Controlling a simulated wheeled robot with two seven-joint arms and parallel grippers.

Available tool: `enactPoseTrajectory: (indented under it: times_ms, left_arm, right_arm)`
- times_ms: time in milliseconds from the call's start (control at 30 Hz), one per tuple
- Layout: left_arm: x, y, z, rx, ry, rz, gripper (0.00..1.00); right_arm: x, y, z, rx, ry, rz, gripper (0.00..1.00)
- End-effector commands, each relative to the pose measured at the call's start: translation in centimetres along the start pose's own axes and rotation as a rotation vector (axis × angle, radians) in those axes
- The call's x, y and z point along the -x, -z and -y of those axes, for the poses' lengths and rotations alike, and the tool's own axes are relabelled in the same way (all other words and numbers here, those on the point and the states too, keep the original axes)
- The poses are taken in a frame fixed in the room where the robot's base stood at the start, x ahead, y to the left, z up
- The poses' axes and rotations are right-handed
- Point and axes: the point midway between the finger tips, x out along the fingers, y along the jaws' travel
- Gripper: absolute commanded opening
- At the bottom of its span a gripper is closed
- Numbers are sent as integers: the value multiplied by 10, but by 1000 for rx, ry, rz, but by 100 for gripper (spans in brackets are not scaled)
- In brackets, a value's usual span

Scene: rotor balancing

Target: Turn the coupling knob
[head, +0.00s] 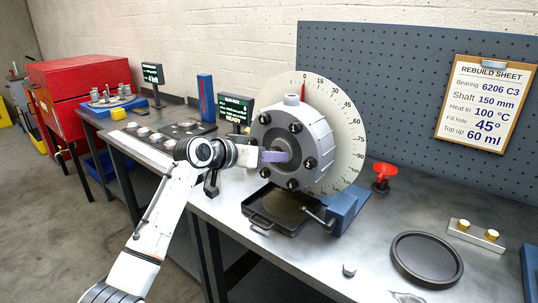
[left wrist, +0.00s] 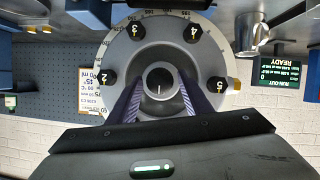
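The round grey housing (head: 290,140) with black numbered bolts stands on the bench in front of a white degree dial (head: 345,130). My left gripper (head: 275,156) points straight at the housing's centre. In the left wrist view its two fingers (left wrist: 160,88) stand on either side of the knob, with what looks like a narrow gap at each side. In the head view the gripper hides most of the knob. My right gripper is out of view.
A black tray (head: 282,212) lies below the housing, beside a blue stand (head: 347,205). A small READY display (head: 236,110) stands left.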

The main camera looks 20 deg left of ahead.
Motion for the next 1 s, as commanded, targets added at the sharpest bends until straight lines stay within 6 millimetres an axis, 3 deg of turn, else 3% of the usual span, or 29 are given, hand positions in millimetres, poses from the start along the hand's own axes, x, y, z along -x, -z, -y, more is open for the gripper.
enactPoseTrajectory:
  times_ms: [333,467,800,1000]
  left_arm:
    - [2,2,0,-2,1,-5,51]
    - [11,2,1,-2,2,-7,51]
    - [72,0,1,-4,3,-5,51]
    - [98,0,1,-2,2,-3,51]
  right_arm:
    - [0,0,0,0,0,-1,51]
    - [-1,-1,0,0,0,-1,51]
    - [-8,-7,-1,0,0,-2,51]
    - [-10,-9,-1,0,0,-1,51]
